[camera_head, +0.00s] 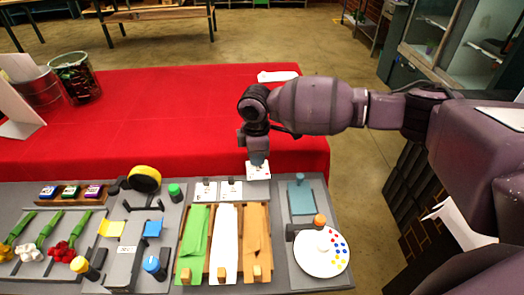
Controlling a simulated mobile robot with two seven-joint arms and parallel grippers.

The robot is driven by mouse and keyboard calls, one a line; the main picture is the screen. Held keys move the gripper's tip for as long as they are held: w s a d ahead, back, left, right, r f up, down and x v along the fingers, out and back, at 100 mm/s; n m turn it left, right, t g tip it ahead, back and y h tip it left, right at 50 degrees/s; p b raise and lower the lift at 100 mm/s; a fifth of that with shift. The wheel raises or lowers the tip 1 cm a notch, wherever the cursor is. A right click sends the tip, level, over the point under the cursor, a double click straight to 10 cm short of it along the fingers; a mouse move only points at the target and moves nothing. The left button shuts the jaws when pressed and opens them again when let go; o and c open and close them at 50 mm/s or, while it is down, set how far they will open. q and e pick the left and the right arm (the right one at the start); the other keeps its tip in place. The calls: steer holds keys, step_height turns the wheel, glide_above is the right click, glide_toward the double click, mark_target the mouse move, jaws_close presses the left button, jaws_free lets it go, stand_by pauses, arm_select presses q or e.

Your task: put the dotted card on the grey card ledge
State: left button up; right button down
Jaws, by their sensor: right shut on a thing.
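My right gripper (257,160) points down over the front edge of the red cloth and is shut on a small white card (258,172). This card has small dark and reddish marks; it looks like the dotted card, but the marks are too small to be sure. Two similar white cards (206,190) (231,190) stand to the left and a little nearer, behind the wrapping sheets. They seem to rest on the card ledge, whose grey I cannot clearly tell from the grey table. The held card is to the right of these two. My left gripper is not in view.
Green, white and brown sheets (256,240) lie in a wooden tray. To the right are a teal pad (301,197) and a white round plate with coloured dots (322,252). A yellow tape roll (145,178) and flowers (65,250) are left. The red cloth (130,120) is largely clear.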

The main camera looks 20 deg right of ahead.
mark_target(257, 183)
steer(key=shift+w+m, duration=0.2)
steer(key=shift+m, duration=0.1)
steer(key=shift+s+a+f, duration=0.15)
steer(key=shift+f+b, duration=0.55)
steer(key=shift+b, duration=0.1)
step_height(257, 183, down, 4)
steer(key=b, duration=0.3)
steer(key=shift+r, duration=0.15)
steer(key=shift+f, duration=1.45)
steer(key=shift+f+p, duration=0.35)
